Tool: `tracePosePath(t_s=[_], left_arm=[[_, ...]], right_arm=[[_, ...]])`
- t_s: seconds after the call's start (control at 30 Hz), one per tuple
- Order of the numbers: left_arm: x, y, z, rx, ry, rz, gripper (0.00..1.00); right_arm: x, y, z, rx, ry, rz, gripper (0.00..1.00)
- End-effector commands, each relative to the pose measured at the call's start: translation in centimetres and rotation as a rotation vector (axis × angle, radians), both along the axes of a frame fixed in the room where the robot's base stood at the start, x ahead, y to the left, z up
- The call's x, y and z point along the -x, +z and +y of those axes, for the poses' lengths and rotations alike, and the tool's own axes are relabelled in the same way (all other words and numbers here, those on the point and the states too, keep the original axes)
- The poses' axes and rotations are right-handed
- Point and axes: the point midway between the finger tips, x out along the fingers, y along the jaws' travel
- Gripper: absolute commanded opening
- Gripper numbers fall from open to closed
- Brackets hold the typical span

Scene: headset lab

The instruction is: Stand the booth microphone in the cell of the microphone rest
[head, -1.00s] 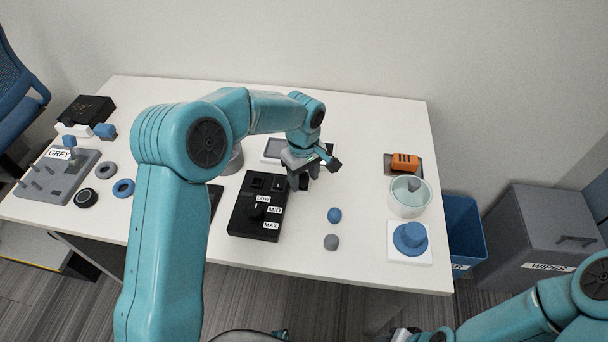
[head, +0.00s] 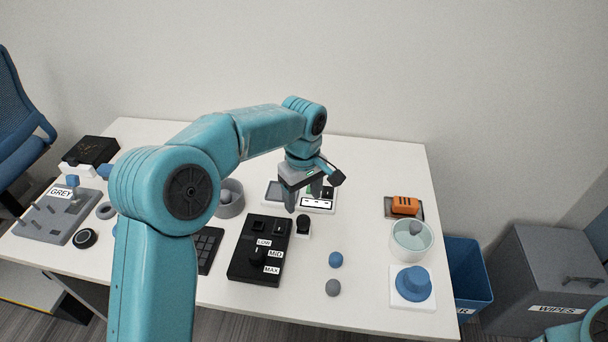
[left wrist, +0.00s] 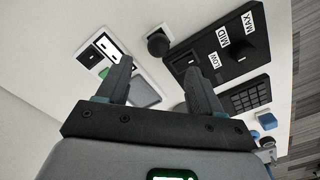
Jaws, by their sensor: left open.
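A dark, round-headed piece, which looks like the booth microphone (head: 303,221), stands upright at the right edge of the black control box. A small white block at its foot, likely the microphone rest (head: 302,235), shows below the head; the cell itself is hidden. In the left wrist view the microphone's black round head (left wrist: 157,45) shows just beyond my fingertips, with the white rest (left wrist: 166,31) beside it. My left gripper (head: 303,202) is open and empty, behind and above the microphone, apart from it. My right gripper is out of view.
The black control box (head: 246,267) lies close on the left. A white-framed panel (head: 319,207) lies behind. Blue and grey balls (head: 336,260) lie in front. A clear round bowl (head: 426,246) and a blue knob on a white plate (head: 412,284) stand at the right.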

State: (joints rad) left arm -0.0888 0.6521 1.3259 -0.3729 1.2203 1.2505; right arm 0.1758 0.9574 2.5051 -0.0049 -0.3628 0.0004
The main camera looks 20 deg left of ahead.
Motion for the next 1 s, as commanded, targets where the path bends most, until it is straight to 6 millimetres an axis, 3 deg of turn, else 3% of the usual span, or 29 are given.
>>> tracePosePath(t_s=[0.1,0.33,1.0], left_arm=[[-0.1,3.0,-0.2,0.002,0.0,-0.006,0.66],[-0.1,6.5,-0.2,0.002,-0.001,-0.002,0.66],[-0.1,7.4,-0.2,0.003,-0.001,-0.002,0.66]], right_arm=[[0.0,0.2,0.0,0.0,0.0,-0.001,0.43],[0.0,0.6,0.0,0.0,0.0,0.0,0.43],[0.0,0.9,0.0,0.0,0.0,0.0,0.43]])
